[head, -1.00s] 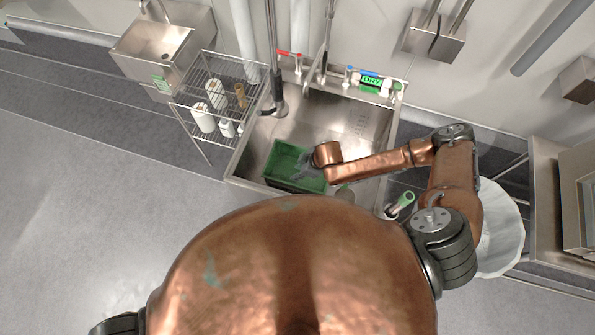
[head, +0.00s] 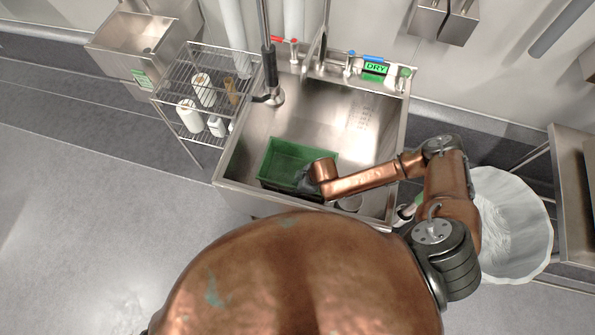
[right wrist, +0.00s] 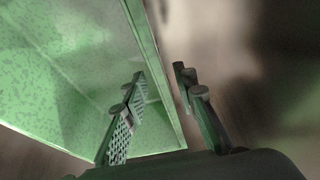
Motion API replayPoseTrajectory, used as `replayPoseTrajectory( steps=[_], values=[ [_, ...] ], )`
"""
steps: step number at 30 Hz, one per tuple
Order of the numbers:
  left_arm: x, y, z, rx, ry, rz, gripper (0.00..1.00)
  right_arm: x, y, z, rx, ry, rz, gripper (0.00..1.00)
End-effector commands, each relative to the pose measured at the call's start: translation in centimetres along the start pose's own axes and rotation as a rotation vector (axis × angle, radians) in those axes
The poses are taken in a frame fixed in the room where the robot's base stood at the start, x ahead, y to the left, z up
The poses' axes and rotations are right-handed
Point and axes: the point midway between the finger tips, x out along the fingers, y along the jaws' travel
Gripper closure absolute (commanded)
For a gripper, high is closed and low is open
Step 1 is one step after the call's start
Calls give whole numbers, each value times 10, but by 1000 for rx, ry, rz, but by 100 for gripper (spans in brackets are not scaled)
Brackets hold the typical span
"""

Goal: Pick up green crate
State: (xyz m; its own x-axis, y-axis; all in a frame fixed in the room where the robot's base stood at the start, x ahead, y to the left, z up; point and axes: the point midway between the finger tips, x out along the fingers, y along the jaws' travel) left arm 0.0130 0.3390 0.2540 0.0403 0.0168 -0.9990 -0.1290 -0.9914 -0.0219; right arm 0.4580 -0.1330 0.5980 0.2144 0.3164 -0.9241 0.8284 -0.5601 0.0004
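The green crate (head: 283,150) sits in the front left part of the metal sink basin (head: 345,115), open side up. My right gripper (head: 305,180) is at the crate's right side, partly hidden in the head view by my copper wrist. In the right wrist view, my right gripper (right wrist: 160,78) is open. One finger is inside the crate and the other is outside, with the crate's wall (right wrist: 160,75) between them. A gap shows on the outer side, so the fingers do not look closed on the wall. My left gripper is out of view.
A wire rack (head: 205,85) with white bottles stands left of the sink. Taps and a green "DRY" sign (head: 375,68) are along the back edge. A white bin (head: 510,225) stands at the right.

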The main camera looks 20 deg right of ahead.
Motion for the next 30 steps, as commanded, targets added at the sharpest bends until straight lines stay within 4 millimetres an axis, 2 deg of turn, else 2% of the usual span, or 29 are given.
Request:
replayPoseTrajectory(
  steps=[3, 9, 18, 30],
  values=[
    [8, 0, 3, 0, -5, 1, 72, 20, 0, 3, -1, -1, -1, 74],
    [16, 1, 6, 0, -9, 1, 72, 44, 1, 4, -1, 0, -1, 74],
    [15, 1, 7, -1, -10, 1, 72, 46, 1, 3, 0, 0, 0, 74],
    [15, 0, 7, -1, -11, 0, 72, 46, 1, 3, 0, 0, -1, 100]
  ],
)
